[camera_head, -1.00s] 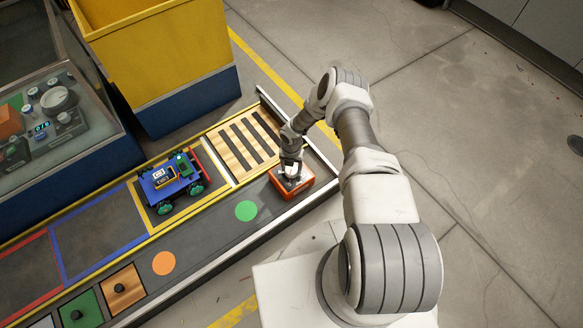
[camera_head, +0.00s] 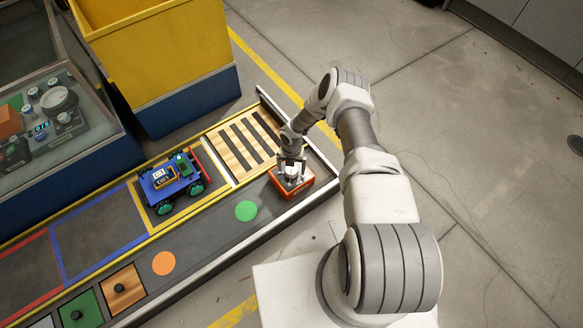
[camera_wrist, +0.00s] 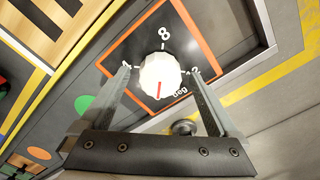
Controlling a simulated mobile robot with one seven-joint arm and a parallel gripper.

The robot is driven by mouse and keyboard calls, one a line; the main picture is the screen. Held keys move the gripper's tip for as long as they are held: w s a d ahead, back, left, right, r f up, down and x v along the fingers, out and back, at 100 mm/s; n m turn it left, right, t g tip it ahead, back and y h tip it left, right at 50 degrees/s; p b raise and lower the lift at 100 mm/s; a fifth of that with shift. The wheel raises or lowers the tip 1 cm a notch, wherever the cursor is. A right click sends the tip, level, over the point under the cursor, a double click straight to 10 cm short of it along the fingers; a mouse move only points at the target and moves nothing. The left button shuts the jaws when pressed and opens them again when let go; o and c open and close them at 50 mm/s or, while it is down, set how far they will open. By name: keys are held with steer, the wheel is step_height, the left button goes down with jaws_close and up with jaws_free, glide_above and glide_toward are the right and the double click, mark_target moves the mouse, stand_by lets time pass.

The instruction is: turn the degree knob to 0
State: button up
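The degree knob (camera_wrist: 160,76) is white and round, on a dark plate with an orange border. In the wrist view its red pointer line points down the picture, toward my gripper's base. In the head view the knob sits on top of an orange box (camera_head: 294,190) at the bench's far end. My gripper (camera_head: 291,167) is open above the box, one finger on each side of the knob, with gaps in the wrist view.
A blue toy vehicle (camera_head: 171,182) stands in a yellow-framed area beside a slatted wooden panel (camera_head: 237,150). Green (camera_head: 246,211) and orange (camera_head: 163,263) discs mark the bench strip. A yellow and blue bin (camera_head: 165,60) stands behind, with a control console (camera_head: 45,120) at left.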

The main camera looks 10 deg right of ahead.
mark_target(291, 169)
steer(key=shift+r, duration=0.15)
step_height(291, 169, up, 17)
steer(key=p, duration=0.6)
steer(key=shift+r, duration=0.1)
